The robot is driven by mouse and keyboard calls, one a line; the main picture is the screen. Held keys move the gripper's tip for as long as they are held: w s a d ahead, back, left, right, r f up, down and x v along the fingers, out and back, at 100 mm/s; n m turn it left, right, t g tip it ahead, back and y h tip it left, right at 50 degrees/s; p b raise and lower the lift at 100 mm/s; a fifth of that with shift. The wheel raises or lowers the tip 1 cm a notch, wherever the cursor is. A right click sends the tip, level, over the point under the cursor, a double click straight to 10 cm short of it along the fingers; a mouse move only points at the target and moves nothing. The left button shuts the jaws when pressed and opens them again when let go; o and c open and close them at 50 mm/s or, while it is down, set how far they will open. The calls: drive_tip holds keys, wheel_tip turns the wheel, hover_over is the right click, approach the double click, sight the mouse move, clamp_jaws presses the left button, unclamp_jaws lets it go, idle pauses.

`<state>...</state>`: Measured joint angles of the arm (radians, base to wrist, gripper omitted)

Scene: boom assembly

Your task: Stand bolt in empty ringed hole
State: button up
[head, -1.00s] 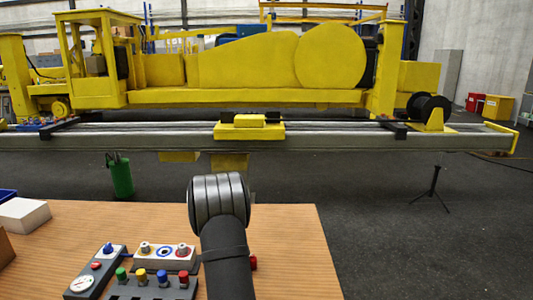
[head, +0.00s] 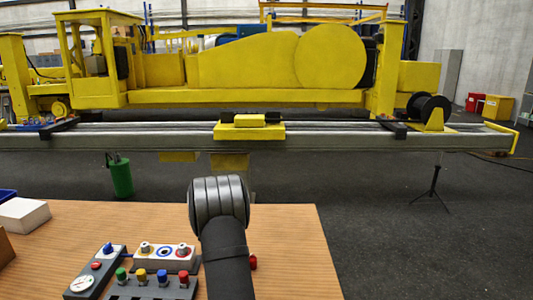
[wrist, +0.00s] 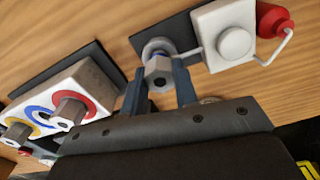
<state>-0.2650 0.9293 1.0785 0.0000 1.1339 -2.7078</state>
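In the wrist view, my gripper (wrist: 159,78) has its two dark fingers on either side of a grey hex-headed bolt (wrist: 158,72), with no clear gap, so it looks shut on it. A round silver piece lies just behind the bolt, over a dark plate; I cannot tell if the bolt is raised. The white ringed block (head: 151,258) stands on the table, left of my arm. Its middle blue-ringed hole (head: 164,252) is empty. A bolt (head: 182,248) stands in the red ring, and another bolt (head: 145,247) at the left end. My arm hides the gripper in the head view.
A dark rack (head: 150,291) with several coloured knobs sits in front of the block. In the wrist view, a white box with a round knob (wrist: 234,43) and a red part (wrist: 272,20) are close right of my gripper.

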drive_tip(key=shift+r, duration=3.05)
